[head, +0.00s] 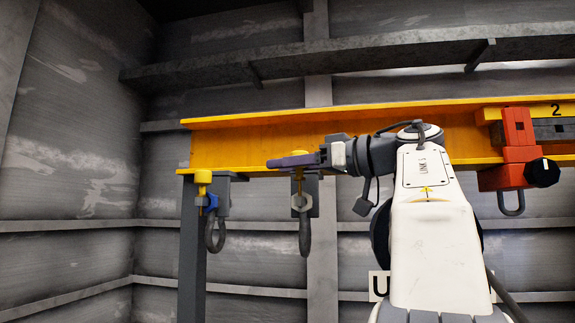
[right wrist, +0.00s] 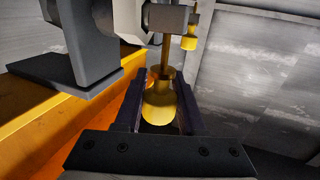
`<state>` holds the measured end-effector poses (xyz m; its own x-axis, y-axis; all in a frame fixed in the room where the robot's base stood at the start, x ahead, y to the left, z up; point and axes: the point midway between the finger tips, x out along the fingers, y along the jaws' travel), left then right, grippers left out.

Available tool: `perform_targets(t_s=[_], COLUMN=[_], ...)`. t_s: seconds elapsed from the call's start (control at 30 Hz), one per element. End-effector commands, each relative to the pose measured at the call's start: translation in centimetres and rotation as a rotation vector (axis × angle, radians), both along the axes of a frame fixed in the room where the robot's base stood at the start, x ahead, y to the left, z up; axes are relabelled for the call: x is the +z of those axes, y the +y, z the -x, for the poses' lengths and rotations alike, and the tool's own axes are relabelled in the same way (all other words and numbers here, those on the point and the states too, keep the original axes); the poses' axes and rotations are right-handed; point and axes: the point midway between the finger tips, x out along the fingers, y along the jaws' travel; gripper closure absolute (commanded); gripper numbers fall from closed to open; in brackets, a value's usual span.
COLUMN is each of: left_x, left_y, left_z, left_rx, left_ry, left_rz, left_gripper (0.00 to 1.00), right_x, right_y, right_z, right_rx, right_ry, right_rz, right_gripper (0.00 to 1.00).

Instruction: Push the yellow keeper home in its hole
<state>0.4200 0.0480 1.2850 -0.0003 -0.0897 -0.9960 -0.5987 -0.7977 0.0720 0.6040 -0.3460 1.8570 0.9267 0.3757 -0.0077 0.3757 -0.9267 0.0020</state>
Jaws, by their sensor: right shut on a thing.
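The yellow keeper (right wrist: 160,106) is between the fingers of my right gripper (right wrist: 160,92), which is shut on its wide head. Its thin shaft runs away from the fingers to a grey block (right wrist: 168,18). In the head view my right gripper (head: 290,160) lies level across the top of the middle hanging bracket (head: 313,192). A bit of the keeper's yellow head (head: 298,153) shows above the fingers, and its shaft drops below them. A length of shaft is exposed; the hole itself is hidden. My left gripper is not in view.
A second yellow keeper (head: 203,178) stands at the left bracket, with a blue part (head: 212,202) and a shackle. The yellow beam (head: 240,150) runs just behind my gripper. A red trolley (head: 519,150) hangs on it at right. Space left of the beam is clear.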

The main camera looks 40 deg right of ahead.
Motion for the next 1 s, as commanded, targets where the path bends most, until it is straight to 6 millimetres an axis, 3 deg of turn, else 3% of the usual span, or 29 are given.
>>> perform_targets(t_s=[1.0], left_x=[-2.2], left_y=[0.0], left_z=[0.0], left_rx=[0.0], left_ry=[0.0], left_rz=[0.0], left_gripper=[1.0], right_x=[-2.7], right_y=[0.0], right_z=[0.0], right_rx=[0.0], right_ry=[0.0], right_rz=[0.0], right_gripper=[1.0])
